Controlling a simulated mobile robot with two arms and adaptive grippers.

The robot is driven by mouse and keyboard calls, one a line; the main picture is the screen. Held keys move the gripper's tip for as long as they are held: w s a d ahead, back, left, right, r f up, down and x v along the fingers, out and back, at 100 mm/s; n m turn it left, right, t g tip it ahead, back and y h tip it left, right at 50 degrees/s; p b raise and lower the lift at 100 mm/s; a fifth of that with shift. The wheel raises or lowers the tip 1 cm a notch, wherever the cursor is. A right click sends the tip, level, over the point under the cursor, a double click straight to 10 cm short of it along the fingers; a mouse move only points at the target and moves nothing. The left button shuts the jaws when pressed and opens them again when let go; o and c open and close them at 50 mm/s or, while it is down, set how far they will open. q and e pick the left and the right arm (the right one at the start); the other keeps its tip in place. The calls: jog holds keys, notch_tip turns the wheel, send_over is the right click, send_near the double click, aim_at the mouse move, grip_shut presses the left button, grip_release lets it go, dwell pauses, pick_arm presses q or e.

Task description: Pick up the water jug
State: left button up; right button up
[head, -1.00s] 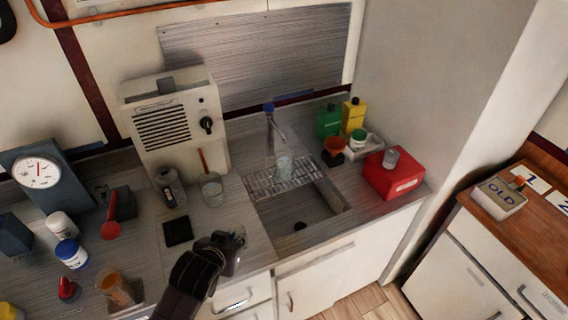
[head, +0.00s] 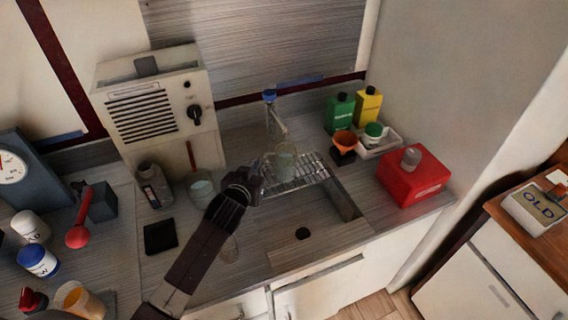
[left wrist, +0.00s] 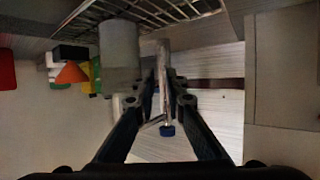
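A clear jug-like vessel (head: 285,162), which I take for the water jug, stands on the metal rack beneath the tap. It looks like the grey, upside-down cylinder (left wrist: 118,48) in the left wrist view, left of the fingers. My left gripper (head: 248,181) is just left of and in front of it in the head view, apart from it as far as I can tell. In the left wrist view its fingers (left wrist: 162,88) are spread, with the tap (left wrist: 165,75) showing beyond the gap and nothing held. My right gripper is out of view.
The sink basin (head: 310,236) lies in front of the rack (head: 305,178). A beaker (head: 202,189) with a red stick and a dark bottle (head: 154,186) stand to the left. An orange funnel (head: 343,141), a green bottle (head: 340,112) and a red box (head: 412,178) stand right.

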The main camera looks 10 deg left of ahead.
aim_at(265, 157)
pick_arm(q)
jog(key=shift+p+x, duration=0.3)
jog(key=shift+x, duration=0.6)
jog(key=x, duration=0.3)
jog(key=shift+w+d+f+p, duration=0.1)
jog(key=shift+w+p, duration=0.1)
jog(key=shift+p, duration=0.15)
jog(key=shift+w+f, duration=0.1)
jog(key=shift+w, duration=0.05)
grip_shut()
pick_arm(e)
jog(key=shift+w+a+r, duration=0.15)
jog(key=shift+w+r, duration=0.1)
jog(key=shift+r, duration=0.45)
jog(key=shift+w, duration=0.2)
